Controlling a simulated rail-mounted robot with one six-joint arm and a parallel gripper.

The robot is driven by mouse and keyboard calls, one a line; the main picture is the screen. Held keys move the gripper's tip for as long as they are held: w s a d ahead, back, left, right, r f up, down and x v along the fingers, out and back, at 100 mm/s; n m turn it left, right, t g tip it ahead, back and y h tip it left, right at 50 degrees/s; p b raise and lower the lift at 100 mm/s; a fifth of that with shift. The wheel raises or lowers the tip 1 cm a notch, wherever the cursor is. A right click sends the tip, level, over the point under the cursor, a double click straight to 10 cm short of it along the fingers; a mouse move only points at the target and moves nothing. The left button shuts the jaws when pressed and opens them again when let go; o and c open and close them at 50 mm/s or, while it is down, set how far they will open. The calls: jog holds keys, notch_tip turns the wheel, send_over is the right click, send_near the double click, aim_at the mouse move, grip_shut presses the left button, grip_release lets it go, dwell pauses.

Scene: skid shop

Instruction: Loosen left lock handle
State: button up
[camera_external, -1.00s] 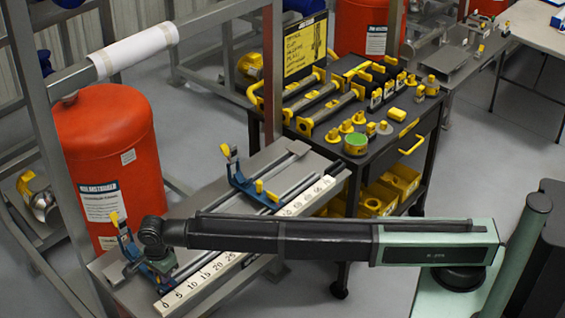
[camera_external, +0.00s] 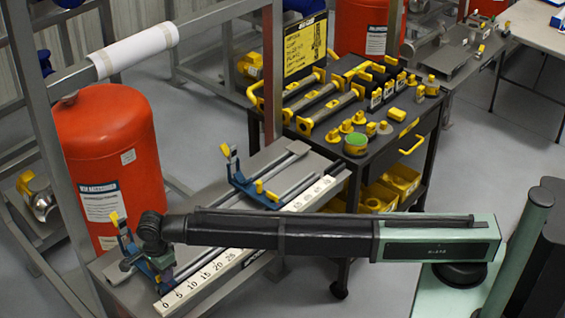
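The left lock handle (camera_external: 115,219) is a small yellow lever standing up on the blue left clamp (camera_external: 128,245) of the rail fixture. My gripper (camera_external: 160,268) is at the left clamp, pointing down just right of the handle. My wrist and arm hide part of the clamp. The fingers are too small and dark to tell whether they are open or touching anything. A second blue clamp (camera_external: 236,178) with an upright yellow handle (camera_external: 226,151) sits farther along the rails. A white ruler (camera_external: 205,274) with black numbers runs along the front edge.
A grey frame post (camera_external: 48,150) and a red tank (camera_external: 112,135) stand close to the left of the fixture. A black tool cart (camera_external: 436,130) with yellow fittings is behind my arm. The rails between the two clamps look clear.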

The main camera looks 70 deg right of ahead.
notch_tip(320, 180, up, 6)
jog(key=p, duration=0.4)
jog(key=shift+f+p, duration=0.15)
jog(key=shift+p, duration=0.25)
jog(key=shift+f, duration=0.1)
jog(key=n, duration=0.4)
jog(key=shift+r, duration=0.35)
jog(key=n, duration=0.2)
jog(key=shift+n, duration=0.4)
jog(key=shift+p, duration=0.3)
jog(key=shift+r+n, duration=0.25)
jog(key=shift+n, duration=0.85)
jog(key=n, duration=0.4)
jog(key=shift+r+n+p, duration=0.15)
jog(key=shift+n+p, duration=0.2)
jog(key=shift+n, duration=0.05)
